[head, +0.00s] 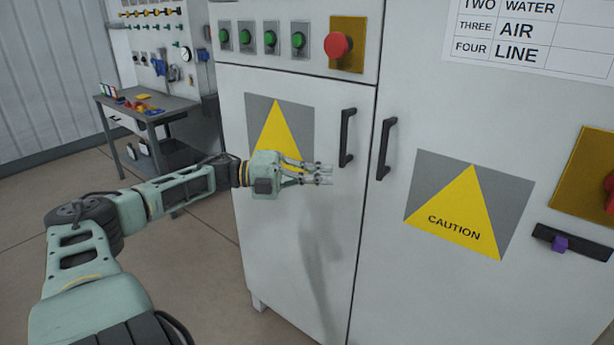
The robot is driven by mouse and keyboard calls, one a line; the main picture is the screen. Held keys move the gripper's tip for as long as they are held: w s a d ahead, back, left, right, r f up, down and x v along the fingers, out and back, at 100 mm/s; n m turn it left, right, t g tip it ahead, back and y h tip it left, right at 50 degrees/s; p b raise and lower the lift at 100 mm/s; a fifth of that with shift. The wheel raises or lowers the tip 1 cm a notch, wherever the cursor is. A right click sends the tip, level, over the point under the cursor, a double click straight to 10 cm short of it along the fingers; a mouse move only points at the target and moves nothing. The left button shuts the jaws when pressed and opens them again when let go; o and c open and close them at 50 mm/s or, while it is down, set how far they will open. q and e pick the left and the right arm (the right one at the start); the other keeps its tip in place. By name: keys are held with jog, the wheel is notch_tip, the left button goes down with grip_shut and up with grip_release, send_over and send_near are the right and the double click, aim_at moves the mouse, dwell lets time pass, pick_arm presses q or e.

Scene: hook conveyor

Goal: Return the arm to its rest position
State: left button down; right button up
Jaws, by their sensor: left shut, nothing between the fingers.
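My left arm (170,190) comes in from the lower left and stretches out to the right. My left gripper (328,174) is in front of the white cabinet's left door (290,240), just left of and below that door's black handle (347,137). Its fingers are close together and hold nothing. It appears apart from the handle, though the exact gap to the door is hard to tell. My right gripper does not show.
The right door (400,280) has a black handle (385,148) and a caution sign (458,205). A red button (338,45) and several green ones sit above. A grey workbench (150,106) stands back left. Floor (60,205) is open at left.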

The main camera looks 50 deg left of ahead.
pick_arm(q)
jog(key=shift+v, duration=1.65)
